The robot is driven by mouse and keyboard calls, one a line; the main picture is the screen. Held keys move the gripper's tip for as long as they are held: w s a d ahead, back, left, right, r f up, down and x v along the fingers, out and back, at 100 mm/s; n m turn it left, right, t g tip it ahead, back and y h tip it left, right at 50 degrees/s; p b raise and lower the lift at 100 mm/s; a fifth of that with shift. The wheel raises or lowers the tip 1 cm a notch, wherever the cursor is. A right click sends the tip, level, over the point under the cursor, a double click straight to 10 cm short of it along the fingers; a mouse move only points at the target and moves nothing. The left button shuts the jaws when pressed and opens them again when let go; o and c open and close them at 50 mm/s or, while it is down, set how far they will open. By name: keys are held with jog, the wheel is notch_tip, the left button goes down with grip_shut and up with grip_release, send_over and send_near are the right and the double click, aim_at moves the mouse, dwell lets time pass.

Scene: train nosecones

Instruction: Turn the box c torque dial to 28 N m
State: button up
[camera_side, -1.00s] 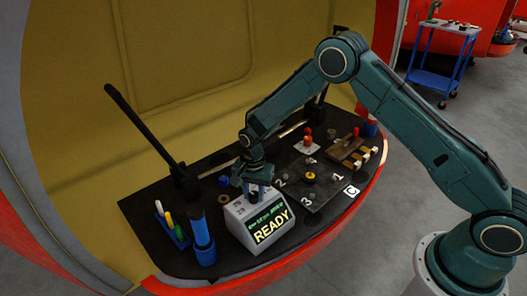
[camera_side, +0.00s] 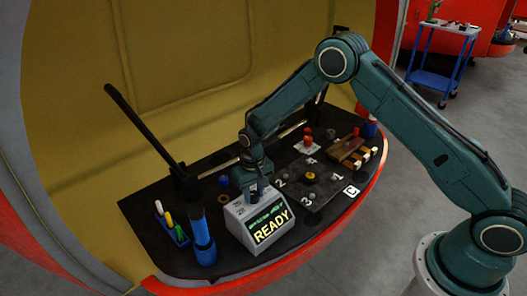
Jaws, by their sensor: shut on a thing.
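The torque box (camera_side: 240,226) is a light grey case with a sloped front on the dark bench. Its screen (camera_side: 269,225) shows a small green line, too small to read, above a large yellow "READY". My gripper (camera_side: 254,193) points down at the top of the box and is shut on the dial there. The dial is mostly hidden by the fingers, and its setting cannot be read. A plate marked "C" (camera_side: 351,190) lies to the right, with the numbers 1, 2 and 3 around a yellow knob (camera_side: 310,176).
A blue cylinder (camera_side: 202,241) and a blue tray of markers (camera_side: 171,227) stand left of the box. A red-knobbed white plate (camera_side: 305,146) and a brown block (camera_side: 344,149) stand at the back right. A black bar (camera_side: 140,122) rises at the left.

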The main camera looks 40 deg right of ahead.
aim_at(254, 194)
jog(key=n, duration=0.3)
jog(key=shift+n, duration=2.1)
jog(key=o, duration=1)
jog(key=shift+c, duration=0.2)
jog(key=shift+r, duration=0.1)
notch_tip(254, 194, up, 14)
